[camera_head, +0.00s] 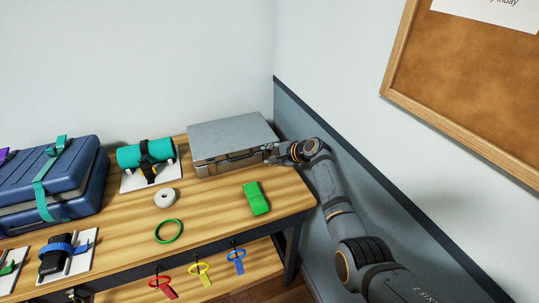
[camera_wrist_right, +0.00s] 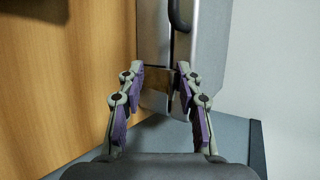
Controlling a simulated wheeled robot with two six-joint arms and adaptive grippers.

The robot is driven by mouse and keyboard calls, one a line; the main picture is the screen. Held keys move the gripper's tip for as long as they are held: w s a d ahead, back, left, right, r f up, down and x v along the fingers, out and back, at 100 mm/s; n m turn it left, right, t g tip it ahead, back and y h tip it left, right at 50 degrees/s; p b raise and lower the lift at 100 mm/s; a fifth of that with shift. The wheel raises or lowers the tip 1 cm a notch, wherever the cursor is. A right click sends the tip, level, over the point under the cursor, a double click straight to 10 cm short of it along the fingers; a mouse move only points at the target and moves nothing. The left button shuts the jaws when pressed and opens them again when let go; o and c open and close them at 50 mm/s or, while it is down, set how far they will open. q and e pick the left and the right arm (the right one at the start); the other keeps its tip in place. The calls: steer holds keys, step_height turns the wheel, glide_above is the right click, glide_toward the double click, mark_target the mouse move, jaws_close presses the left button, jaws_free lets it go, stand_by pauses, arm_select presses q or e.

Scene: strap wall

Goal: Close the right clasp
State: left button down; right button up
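A grey metal case (camera_head: 225,132) lies at the back right of the wooden table. My right gripper (camera_head: 268,149) is at the right end of its front face. In the right wrist view my right gripper (camera_wrist_right: 160,76) has its fingers apart, with the small metal clasp (camera_wrist_right: 156,100) showing between and just beyond the fingertips. I cannot tell whether the fingers touch the clasp. The case (camera_wrist_right: 207,50) and its dark handle (camera_wrist_right: 178,18) show above. The left clasp is too small to make out. My left gripper is not in view.
The wooden table (camera_head: 205,208) is clear in front of the case, apart from a green block (camera_head: 256,199), a white ring (camera_head: 167,198) and a green ring (camera_head: 168,231). A strapped teal roll (camera_head: 130,155) and blue suitcase (camera_head: 75,185) stand left. The wall (camera_head: 300,115) is close on the right.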

steer(key=shift+f, duration=0.1)
steer(key=shift+s+d, duration=0.1)
steer(key=v, duration=1.2)
